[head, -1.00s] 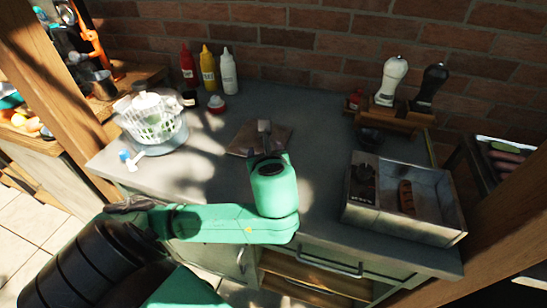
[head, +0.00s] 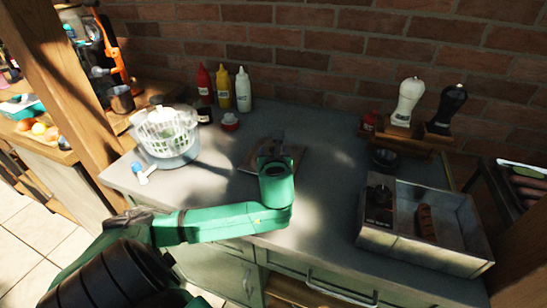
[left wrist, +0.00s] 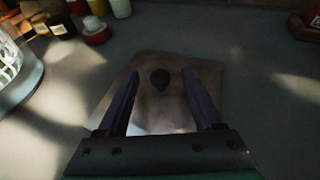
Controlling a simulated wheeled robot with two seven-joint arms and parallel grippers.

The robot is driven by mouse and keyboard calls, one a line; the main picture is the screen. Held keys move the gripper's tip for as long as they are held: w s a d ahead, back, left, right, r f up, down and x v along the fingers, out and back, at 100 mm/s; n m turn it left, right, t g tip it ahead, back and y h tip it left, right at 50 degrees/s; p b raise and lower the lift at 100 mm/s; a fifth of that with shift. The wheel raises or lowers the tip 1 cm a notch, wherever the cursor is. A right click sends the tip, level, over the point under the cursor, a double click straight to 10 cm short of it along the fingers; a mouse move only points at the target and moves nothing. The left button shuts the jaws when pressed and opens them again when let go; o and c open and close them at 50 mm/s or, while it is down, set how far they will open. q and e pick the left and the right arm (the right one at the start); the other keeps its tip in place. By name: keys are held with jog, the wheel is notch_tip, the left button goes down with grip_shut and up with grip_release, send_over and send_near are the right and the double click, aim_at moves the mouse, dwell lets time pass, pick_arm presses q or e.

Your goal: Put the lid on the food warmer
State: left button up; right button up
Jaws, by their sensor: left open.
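The lid (head: 252,159) is a flat, brownish-grey square plate lying on the counter. In the left wrist view the lid (left wrist: 160,103) has a dark round knob (left wrist: 160,78) near its middle. My left gripper (head: 277,139) is over the lid and partly hides it in the head view. In the left wrist view my left gripper (left wrist: 160,72) is open, with the knob between its two fingers and a gap on both sides. The food warmer (head: 410,247) is an open grey rectangular box at the right, with a sausage-like item inside. My right gripper is not in view.
A white basket in a bowl (head: 170,145) stands at the left. Red, yellow and white bottles (head: 223,88) stand by the wall. A wooden rack with two shakers (head: 405,135) and a small dark bowl (head: 384,159) are behind the warmer. The counter between lid and warmer is clear.

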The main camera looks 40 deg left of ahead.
pick_arm(q)
jog(key=shift+s, duration=0.1)
grip_shut()
jog(key=shift+r, duration=0.1)
notch_tip(320, 180, up, 20)
jog(key=p, duration=0.2)
jog(key=shift+p, duration=0.3)
